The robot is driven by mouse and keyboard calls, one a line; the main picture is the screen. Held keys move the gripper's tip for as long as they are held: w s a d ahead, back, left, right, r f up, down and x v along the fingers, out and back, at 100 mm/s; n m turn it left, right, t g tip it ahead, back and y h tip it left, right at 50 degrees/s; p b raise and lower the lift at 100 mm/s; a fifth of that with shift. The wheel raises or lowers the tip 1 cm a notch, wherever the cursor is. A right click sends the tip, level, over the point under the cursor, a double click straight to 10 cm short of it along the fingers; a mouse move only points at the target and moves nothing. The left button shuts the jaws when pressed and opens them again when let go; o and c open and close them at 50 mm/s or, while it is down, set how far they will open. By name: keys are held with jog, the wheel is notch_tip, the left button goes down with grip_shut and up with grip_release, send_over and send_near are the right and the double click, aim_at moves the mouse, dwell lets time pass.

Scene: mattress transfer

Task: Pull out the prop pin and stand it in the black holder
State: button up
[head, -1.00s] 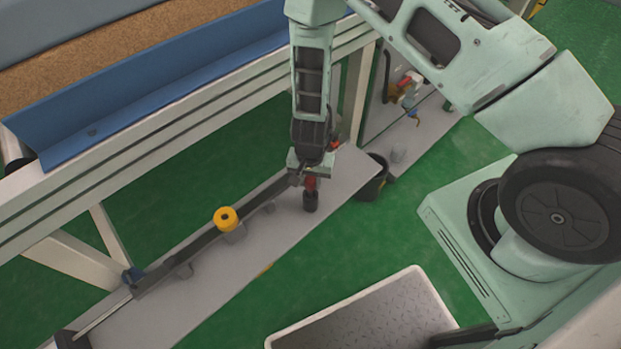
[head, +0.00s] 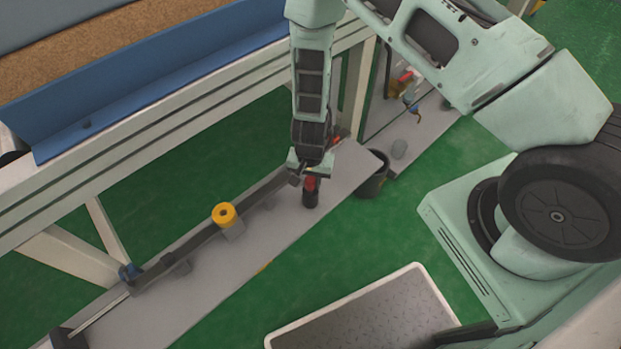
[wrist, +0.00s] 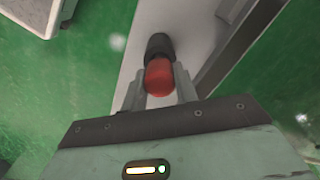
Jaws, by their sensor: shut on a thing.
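My gripper (head: 311,172) points down over the grey shelf and is shut on the red head of the prop pin (head: 311,185). In the wrist view the rounded red head (wrist: 158,78) sits between the two grey fingers (wrist: 158,88). A black cylinder, seemingly the black holder (head: 310,200), is directly below the red part at the shelf surface. It also shows just beyond the red head in the wrist view (wrist: 159,45). The pin's shaft is hidden, and I cannot tell how deep it sits in the black part.
A long dark bar (head: 190,247) with a yellow roll (head: 224,215) runs along the grey shelf (head: 226,270). A pale frame with a blue ledge (head: 130,98) rises behind. A dark bucket (head: 371,177) stands right of the shelf. A white-rimmed tray (head: 273,341) is in front.

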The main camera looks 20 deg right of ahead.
jog(key=shift+f, duration=0.4)
jog(key=o, duration=1.2)
jog(key=shift+r, duration=0.1)
jog(key=shift+c, duration=0.2)
notch_tip(320, 180, up, 17)
jog(key=p, duration=0.4)
jog(key=shift+r, duration=0.2)
